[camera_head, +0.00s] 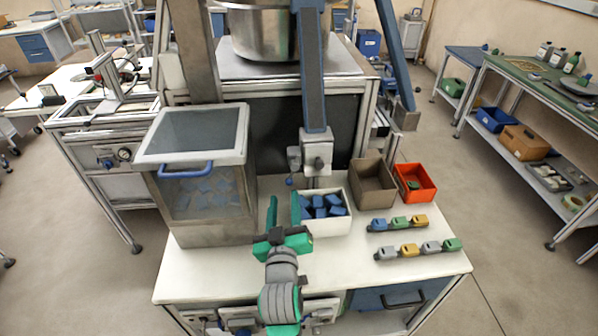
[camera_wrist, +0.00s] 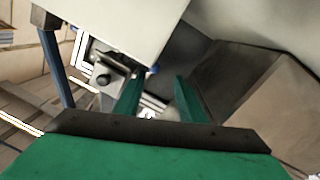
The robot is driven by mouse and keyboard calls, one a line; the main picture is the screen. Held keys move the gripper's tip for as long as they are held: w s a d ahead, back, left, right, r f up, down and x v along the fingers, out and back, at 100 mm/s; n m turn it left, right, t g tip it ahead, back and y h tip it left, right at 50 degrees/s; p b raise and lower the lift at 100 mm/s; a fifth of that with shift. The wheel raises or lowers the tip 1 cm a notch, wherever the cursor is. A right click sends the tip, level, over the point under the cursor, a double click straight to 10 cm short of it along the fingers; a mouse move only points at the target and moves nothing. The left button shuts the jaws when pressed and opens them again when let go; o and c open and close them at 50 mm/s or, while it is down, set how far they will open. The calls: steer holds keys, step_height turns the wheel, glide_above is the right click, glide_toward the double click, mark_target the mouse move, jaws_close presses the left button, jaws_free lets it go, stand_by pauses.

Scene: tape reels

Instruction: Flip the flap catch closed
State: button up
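My gripper (camera_head: 284,200) is open and empty above the white table, between the lidded bin and the white box. Its two green fingers stand apart in the wrist view (camera_wrist: 159,86). A grey fixture (camera_head: 317,154) with a small blue-tipped lever (camera_head: 289,182) hangs at the foot of a blue-grey post, beyond the fingers. In the wrist view a grey bracket (camera_wrist: 112,72) with a dark knob shows left of the fingers, and a blue tip (camera_wrist: 154,69) shows between them. The lidded bin (camera_head: 205,218) has a grey lid (camera_head: 195,132) with a blue handle (camera_head: 186,170). I cannot tell which part is the flap catch.
The white box (camera_head: 327,226) holds blue blocks, close right of my gripper. A brown box (camera_head: 373,185) and an orange-red box (camera_head: 415,184) stand further right. Two rows of small coloured pieces (camera_head: 398,223) lie at the right. The table's front (camera_head: 215,275) is clear.

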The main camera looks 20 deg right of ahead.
mark_target(287, 179)
steer(key=shift+w+d+r+m, duration=0.2)
steer(key=shift+w+d+m, duration=0.1)
steer(key=shift+d, duration=0.15)
steer(key=shift+w+d+h, duration=0.3)
steer(key=shift+w+d, duration=0.05)
steer(key=shift+w, duration=0.05)
steer(key=x, duration=1)
steer(key=shift+w+a+f, duration=0.1)
steer(key=shift+a+f, duration=0.05)
steer(key=shift+a, duration=0.1)
steer(key=shift+d, duration=0.15)
steer(key=shift+s+d, duration=0.25)
jaws_close()
